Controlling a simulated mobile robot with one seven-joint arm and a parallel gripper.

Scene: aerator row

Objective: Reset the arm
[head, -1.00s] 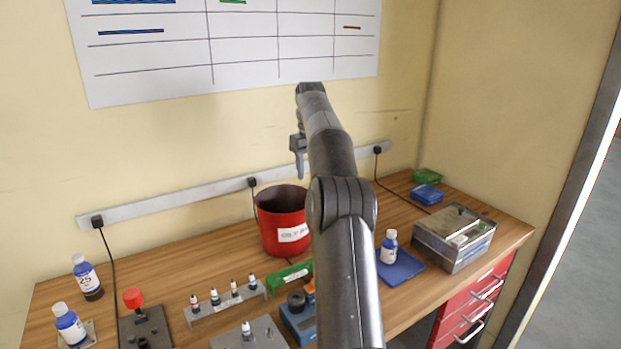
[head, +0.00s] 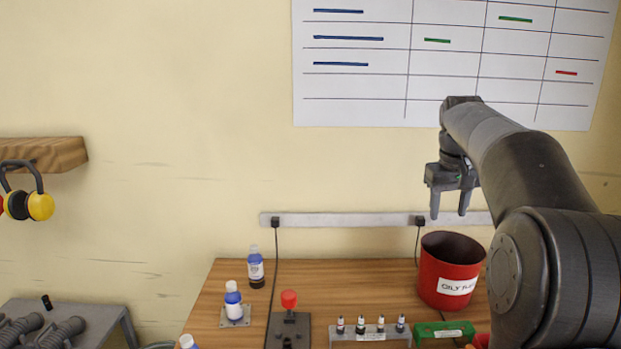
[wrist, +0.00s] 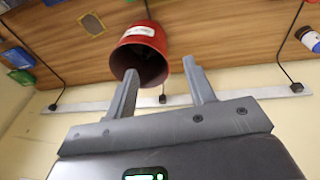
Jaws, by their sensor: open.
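My arm is raised at the right of the head view, with my gripper (head: 450,208) hanging fingers down in front of the wall, above the red bucket. The two fingers are apart with nothing between them. In the wrist view my gripper (wrist: 160,92) also shows open and empty, its fingers pointing towards the red bucket's open mouth. No held object shows in either view.
The red bucket (head: 448,272) stands on the wooden bench (head: 240,325). Several small vials stand in a rack (head: 370,337). Blue-labelled bottles (head: 256,268) stand at the bench's left. A power strip (head: 340,219) runs along the wall. Ear defenders (head: 40,205) hang at far left.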

